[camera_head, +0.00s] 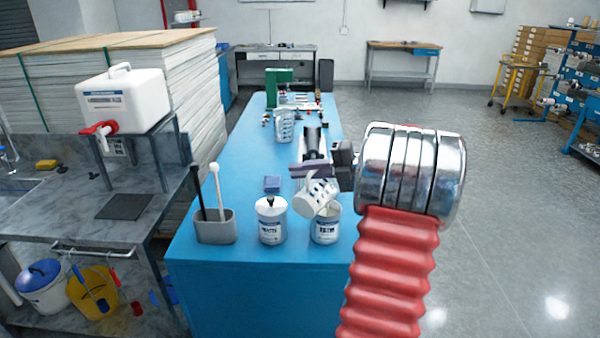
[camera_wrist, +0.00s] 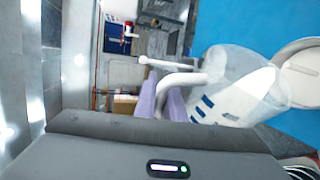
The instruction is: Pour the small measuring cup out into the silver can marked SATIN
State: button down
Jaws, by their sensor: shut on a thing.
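The small measuring cup (camera_head: 317,195) is clear with blue marks and is tilted well over. My gripper (camera_head: 312,170) is shut on its handle, which shows between the purple fingers (camera_wrist: 165,100) in the wrist view. There the cup (camera_wrist: 236,88) has white stuff inside. The cup is just above the right-hand white-and-silver can (camera_head: 325,231), whose small label seems to read SATIN. An open can rim (camera_wrist: 302,72) shows beside the cup in the wrist view. I cannot tell whether anything is flowing out. A similar can (camera_head: 272,224) stands to the left, with a dark thing at its top.
A grey holder (camera_head: 215,228) with a black and a white stick stands left of the cans. A small blue block (camera_head: 272,184) lies behind them. A larger measuring jug (camera_head: 284,127) stands farther back on the blue table (camera_head: 255,155). Floor to the right is clear.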

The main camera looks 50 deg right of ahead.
jog(key=shift+d, duration=0.1)
jog(key=shift+w+d+r+m+y, duration=0.15)
jog(key=shift+d+r+m, duration=0.15)
jog(key=shift+d, duration=0.15)
jog(key=shift+s+d+r+m+y, duration=0.1)
jog(key=shift+d+r+m+y, duration=0.05)
jog(key=shift+d+r+m, duration=0.2)
jog(key=shift+d, duration=0.1)
dwell(0.7)
jog(key=shift+d, duration=0.15)
dwell(0.3)
jog(key=shift+w+d+r+m+t+y, duration=0.1)
jog(key=shift+d+r+m+t+y, duration=0.1)
jog(key=shift+d+m, duration=0.25)
jog(key=shift+w+d+r+m+t+y, duration=0.1)
jog(key=shift+d+r+m+t, duration=0.15)
jog(key=shift+d, duration=0.2)
jog(key=shift+d, duration=0.15)
dwell(0.9)
jog(key=shift+d+r+m+y, duration=0.15)
jog(key=shift+d+m+y, duration=0.15)
jog(key=shift+d+m, duration=0.5)
jog(key=shift+t, duration=0.25)
dwell(2.8)
